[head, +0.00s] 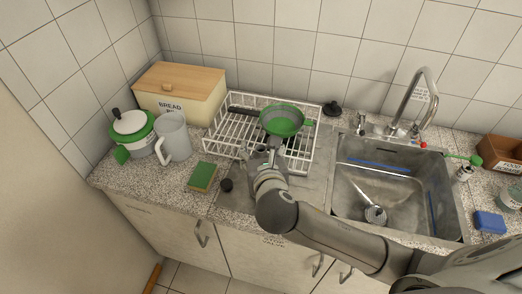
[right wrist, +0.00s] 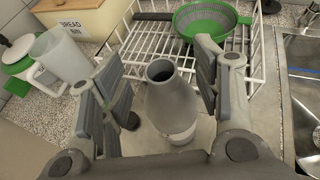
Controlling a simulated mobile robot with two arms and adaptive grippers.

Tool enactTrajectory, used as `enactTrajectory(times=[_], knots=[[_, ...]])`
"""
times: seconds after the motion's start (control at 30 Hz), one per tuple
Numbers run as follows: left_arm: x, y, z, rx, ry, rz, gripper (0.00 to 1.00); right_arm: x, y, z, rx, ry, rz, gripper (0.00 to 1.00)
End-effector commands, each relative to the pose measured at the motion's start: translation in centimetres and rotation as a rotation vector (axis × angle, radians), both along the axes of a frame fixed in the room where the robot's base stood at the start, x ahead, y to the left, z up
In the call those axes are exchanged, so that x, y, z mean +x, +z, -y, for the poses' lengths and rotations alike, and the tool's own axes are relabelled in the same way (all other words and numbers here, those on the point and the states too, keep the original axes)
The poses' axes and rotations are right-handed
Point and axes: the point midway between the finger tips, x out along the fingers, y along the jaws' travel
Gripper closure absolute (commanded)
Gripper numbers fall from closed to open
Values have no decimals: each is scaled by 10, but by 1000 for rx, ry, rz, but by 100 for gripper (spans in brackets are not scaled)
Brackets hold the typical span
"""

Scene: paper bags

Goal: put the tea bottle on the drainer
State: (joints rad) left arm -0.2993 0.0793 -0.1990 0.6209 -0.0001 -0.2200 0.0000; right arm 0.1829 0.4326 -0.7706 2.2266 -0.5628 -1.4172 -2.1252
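The tea bottle (right wrist: 172,104) is a grey bottle with a dark round mouth and a pale band low on its body. In the right wrist view it stands between the fingers of my right gripper (right wrist: 160,85). The fingers are spread, with a visible gap at the left; contact at the right is unclear. In the head view my right gripper (head: 265,162) is at the front edge of the drainer and largely hides the bottle. The drainer (head: 229,135) is a white wire rack; it also shows beyond the bottle in the right wrist view (right wrist: 135,50). My left gripper is not in view.
A green colander (head: 283,121) sits in the drainer. A sponge (head: 202,177), grey pitcher (head: 174,137), green-and-white pot (head: 131,127) and bread bin (head: 180,92) are to the left. The sink (head: 390,184) is at the right. A small black object (head: 226,185) lies near the gripper.

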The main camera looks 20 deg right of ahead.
Motion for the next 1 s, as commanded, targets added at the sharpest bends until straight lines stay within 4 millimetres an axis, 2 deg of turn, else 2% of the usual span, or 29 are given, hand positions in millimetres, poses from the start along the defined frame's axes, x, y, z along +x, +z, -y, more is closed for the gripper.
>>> enactTrajectory(times=[0.23, 0.37, 0.47, 0.77, 0.83, 1.0], knots=[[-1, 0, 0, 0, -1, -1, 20, -1, 1, 0, 0, 0, 1, 42], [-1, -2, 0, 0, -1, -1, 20, -8, 3, -3, 2, 2, 1, 42], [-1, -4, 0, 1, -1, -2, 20, -21, 9, -5, 2, 3, 1, 42], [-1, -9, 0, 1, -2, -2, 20, -80, 34, -18, 5, 4, 0, 42], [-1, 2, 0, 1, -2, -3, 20, -90, 42, -18, 0, 1, -3, 42], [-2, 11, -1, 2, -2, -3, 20, -103, 47, -21, -1, 0, -1, 42]])
